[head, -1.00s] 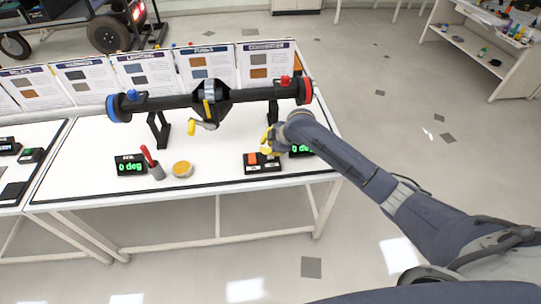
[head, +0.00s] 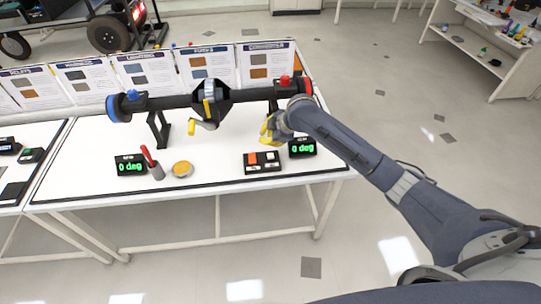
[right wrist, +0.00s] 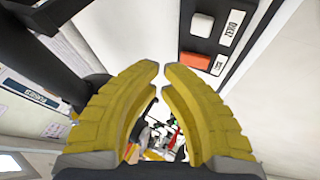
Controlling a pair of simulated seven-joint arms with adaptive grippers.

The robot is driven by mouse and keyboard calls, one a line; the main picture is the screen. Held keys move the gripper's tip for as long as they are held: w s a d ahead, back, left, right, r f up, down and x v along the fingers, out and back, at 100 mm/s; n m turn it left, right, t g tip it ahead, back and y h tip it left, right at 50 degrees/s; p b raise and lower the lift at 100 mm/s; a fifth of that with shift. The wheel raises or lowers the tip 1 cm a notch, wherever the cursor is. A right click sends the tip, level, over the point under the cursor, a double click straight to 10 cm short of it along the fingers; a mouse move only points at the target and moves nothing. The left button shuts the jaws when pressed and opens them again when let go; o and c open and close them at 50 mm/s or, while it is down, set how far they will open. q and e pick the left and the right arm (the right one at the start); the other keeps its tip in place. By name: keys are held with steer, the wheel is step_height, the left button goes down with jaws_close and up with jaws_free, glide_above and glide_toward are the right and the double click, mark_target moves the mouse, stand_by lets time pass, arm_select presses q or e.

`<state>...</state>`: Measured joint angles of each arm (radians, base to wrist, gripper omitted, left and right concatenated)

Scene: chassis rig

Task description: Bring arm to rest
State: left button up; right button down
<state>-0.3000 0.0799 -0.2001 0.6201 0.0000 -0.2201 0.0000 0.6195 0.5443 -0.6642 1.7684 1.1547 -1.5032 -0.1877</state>
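My right arm reaches in from the lower right of the head view. Its yellow-fingered gripper (head: 268,130) is above the right part of the white table (head: 215,160), below the right end of the black axle bar (head: 172,102). In the right wrist view the two yellow fingers (right wrist: 161,75) stand close, with a narrow gap between their tips and a wider gap lower down. Nothing is held between them. My left gripper does not show.
A switch box (head: 262,162) with an orange and a white button sits just below the gripper; it also shows in the right wrist view (right wrist: 205,35). Digital displays (head: 302,148) (head: 131,165), a cup with a red-handled tool (head: 157,171) and a yellow-topped tin (head: 182,169) stand on the table.

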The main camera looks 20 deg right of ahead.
steer(key=shift+s+f, duration=0.1)
stand_by(0.4)
